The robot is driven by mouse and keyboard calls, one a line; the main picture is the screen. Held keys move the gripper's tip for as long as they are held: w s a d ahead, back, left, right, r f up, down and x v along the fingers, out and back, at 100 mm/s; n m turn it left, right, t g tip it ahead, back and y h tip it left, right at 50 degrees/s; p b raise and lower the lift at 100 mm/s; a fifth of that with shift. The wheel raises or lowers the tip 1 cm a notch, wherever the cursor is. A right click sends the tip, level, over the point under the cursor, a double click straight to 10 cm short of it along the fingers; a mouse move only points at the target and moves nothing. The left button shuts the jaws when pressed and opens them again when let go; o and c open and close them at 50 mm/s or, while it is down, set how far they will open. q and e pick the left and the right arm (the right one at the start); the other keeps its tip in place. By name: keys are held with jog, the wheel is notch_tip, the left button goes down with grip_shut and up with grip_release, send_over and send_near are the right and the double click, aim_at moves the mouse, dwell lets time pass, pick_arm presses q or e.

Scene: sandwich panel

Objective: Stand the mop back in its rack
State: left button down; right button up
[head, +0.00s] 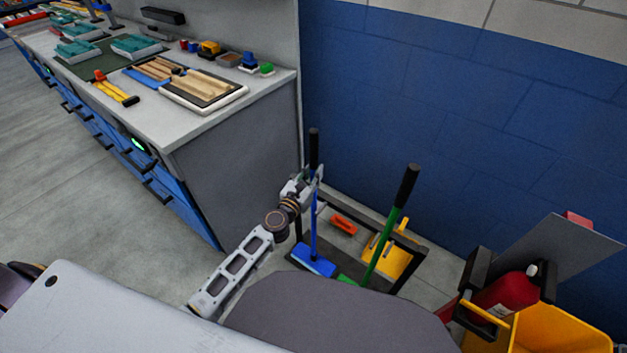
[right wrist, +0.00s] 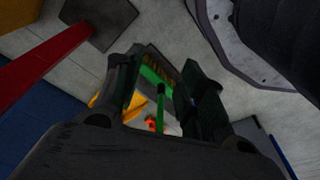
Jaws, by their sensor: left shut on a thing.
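The mop has a blue pole with a black grip and a blue head (head: 314,261), and it is nearly upright in the head view. My left gripper (head: 312,178) is shut on its pole just below the black grip. The rack (head: 412,260) is a low dark frame by the blue wall, and the mop stands at its left part. I cannot tell whether the head rests on the base.
A green broom (head: 390,225) leans right of the mop. An orange brush (head: 343,225) and a yellow dustpan (head: 398,262) lie within the rack area. The workbench (head: 235,165) is at the left. A red extinguisher (head: 508,292) and yellow bin (head: 565,335) stand at the right.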

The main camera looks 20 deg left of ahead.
pick_arm(q)
jog(key=shift+f+b, duration=1.25)
jog(key=shift+f, duration=0.1)
pick_arm(e)
notch_tip(320, 180, up, 8)
jog(key=a, duration=0.2)
jog(key=shift+w, duration=0.25)
pick_arm(q)
jog(key=shift+f, duration=0.1)
pick_arm(e)
jog(key=shift+f, duration=0.1)
pick_arm(q)
jog(key=c, duration=1.8)
grip_release()
jog(key=shift+f, duration=0.15)
jog(key=o, duration=0.5)
pick_arm(e)
jog(key=shift+w+r, duration=0.15)
jog(key=shift+r, duration=0.15)
pick_arm(q)
jog(key=shift+r, duration=0.2)
pick_arm(e)
jog(key=shift+f, duration=0.1)
